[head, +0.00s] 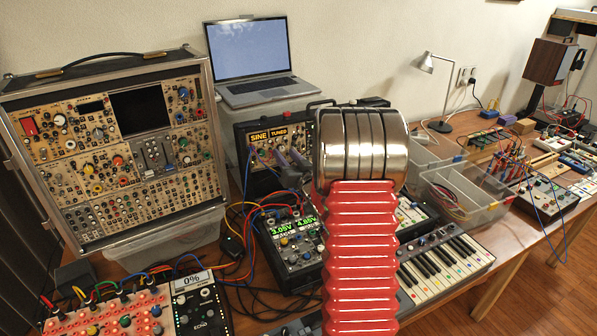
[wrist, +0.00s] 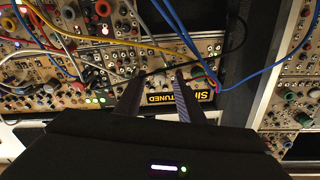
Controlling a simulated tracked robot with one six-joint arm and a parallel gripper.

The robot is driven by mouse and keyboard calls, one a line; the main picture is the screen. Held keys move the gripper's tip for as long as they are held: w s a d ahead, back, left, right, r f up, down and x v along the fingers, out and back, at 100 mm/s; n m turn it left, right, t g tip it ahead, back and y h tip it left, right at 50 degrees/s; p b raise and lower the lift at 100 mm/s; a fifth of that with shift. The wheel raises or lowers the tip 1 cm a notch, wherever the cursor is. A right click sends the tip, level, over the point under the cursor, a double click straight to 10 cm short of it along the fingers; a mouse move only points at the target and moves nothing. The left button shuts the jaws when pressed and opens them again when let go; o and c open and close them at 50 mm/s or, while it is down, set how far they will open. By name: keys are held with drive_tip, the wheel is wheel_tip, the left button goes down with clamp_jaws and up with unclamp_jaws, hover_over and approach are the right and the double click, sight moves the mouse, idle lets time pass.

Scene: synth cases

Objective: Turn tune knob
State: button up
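A black box labelled "SINE TUNED" (head: 268,137) stands behind my arm, left of the picture's middle in the head view. Its label shows upside down in the wrist view (wrist: 204,96). My gripper (head: 287,156) is close in front of the box's panel. In the wrist view, its two grey fingers (wrist: 158,78) stand apart, with panel showing between them. I see nothing clearly held. I cannot make out which knob is the tune knob; the fingers and my arm hide part of the box's face.
A large synth case (head: 118,205) stands at the left. A laptop (head: 262,88) is behind the box. A module with green displays (head: 290,228) and a keyboard (head: 440,262) lie in front. Loose cables (head: 240,212) hang close by. Clear bins (head: 462,195) stand right of my arm.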

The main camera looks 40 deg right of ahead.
drive_tip(key=v, duration=1.2)
drive_tip(key=shift+s, duration=0.2)
drive_tip(key=shift+f, duration=0.1)
